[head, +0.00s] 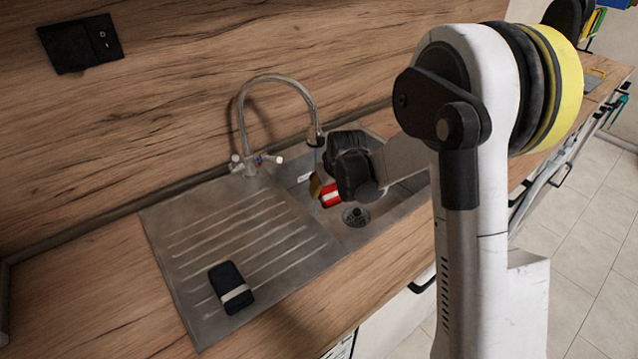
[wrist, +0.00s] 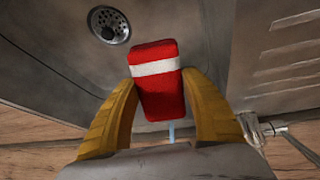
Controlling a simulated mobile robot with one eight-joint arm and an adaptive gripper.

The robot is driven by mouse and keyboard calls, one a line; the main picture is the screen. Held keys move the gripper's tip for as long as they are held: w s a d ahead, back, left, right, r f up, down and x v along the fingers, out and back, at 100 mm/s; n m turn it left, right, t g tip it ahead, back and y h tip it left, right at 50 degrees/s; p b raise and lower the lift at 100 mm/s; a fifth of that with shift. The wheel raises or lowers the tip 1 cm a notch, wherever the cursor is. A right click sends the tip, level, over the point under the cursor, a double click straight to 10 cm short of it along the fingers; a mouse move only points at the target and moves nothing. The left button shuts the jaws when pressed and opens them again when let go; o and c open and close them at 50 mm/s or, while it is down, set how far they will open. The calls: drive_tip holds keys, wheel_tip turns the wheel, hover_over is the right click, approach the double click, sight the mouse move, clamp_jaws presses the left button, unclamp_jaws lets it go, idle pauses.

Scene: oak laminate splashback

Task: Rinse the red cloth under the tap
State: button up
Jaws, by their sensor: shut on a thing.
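The red cloth (head: 331,198) is a block-like red piece with a white band. It is in my gripper (head: 322,190), over the sink basin (head: 385,212) and below the spout of the tap (head: 315,136). In the wrist view the yellow fingers are shut on both sides of the red cloth (wrist: 160,95). A narrow pale blue streak (wrist: 171,134), which looks like water, shows at the cloth's lower edge there. I cannot tell for certain whether it touches the cloth. My wrist hides part of the basin in the head view.
A dark block with a pale band (head: 232,288) lies on the ribbed drainboard (head: 190,215) to the left. The drain (head: 356,217) is in the basin floor. The tap's handles (head: 257,161) stand at the back. A black socket (head: 80,44) is on the wooden splashback.

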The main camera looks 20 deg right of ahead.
sight(332, 201)
drive_tip(key=shift+s+d, duration=0.1)
drive_tip(key=shift+s, duration=2.4)
drive_tip(key=shift+r, duration=0.1)
drive_tip(key=s+r+p, duration=0.2)
drive_tip(key=s+r, duration=0.1)
drive_tip(key=s, duration=0.2)
drive_tip(key=shift+r, duration=0.4)
